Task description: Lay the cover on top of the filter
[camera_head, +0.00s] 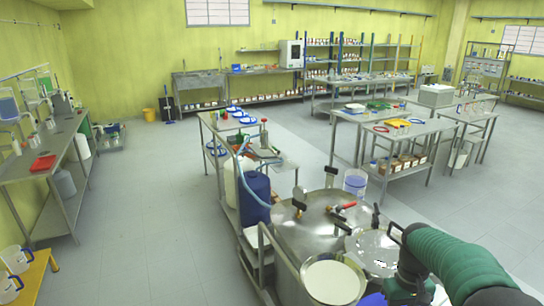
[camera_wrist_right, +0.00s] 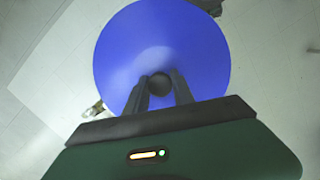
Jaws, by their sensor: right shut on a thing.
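My right arm comes in from the right in the head view. In the right wrist view, the right gripper (camera_wrist_right: 161,87) is shut on the black knob of a round blue cover (camera_wrist_right: 160,35). A sliver of the cover (camera_head: 374,299) shows at the bottom edge of the head view, below the dark wrist. A round vessel with a white inside (camera_head: 333,282) stands left of the cover; it may be the filter, but I cannot tell for sure. The cover is apart from its white opening. My left gripper is not in view.
A steel top with black clamps and a red-handled valve (camera_head: 318,222) lies just beyond the white vessel. A shiny round lid (camera_head: 374,252) is beside it. A blue drum (camera_head: 256,198) stands to the left. Grey floor (camera_head: 150,220) is open farther left.

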